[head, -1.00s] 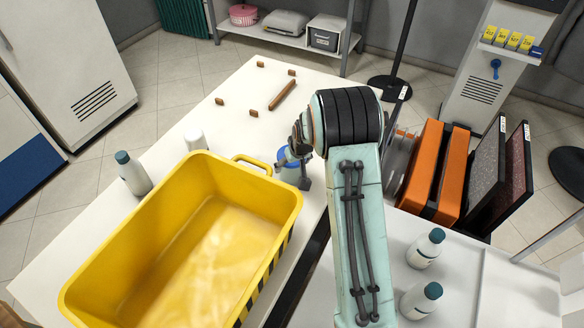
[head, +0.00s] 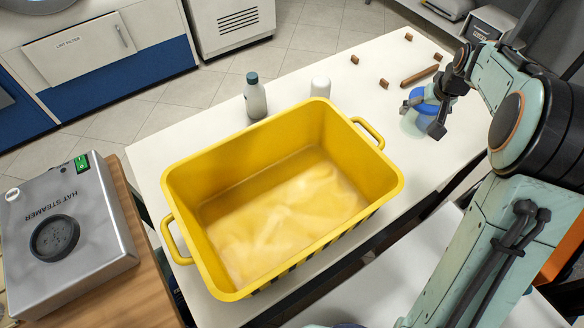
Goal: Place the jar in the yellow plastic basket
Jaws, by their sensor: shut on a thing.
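The jar (head: 425,108) is blue-topped with a pale lower part, at the right of the table beyond the basket. My gripper (head: 424,112) is shut on it, and the fingers hide part of it. I cannot tell whether the jar touches the table or hangs just above it. The yellow plastic basket (head: 185,205) stands on the white table left of my gripper.
A white bottle with a dark cap (head: 255,98) and a white cylinder (head: 320,88) stand behind the basket. Several small brown blocks (head: 384,83) and a brown stick (head: 419,75) lie on the white table (head: 330,60). A hat steamer (head: 70,235) stands at the left.

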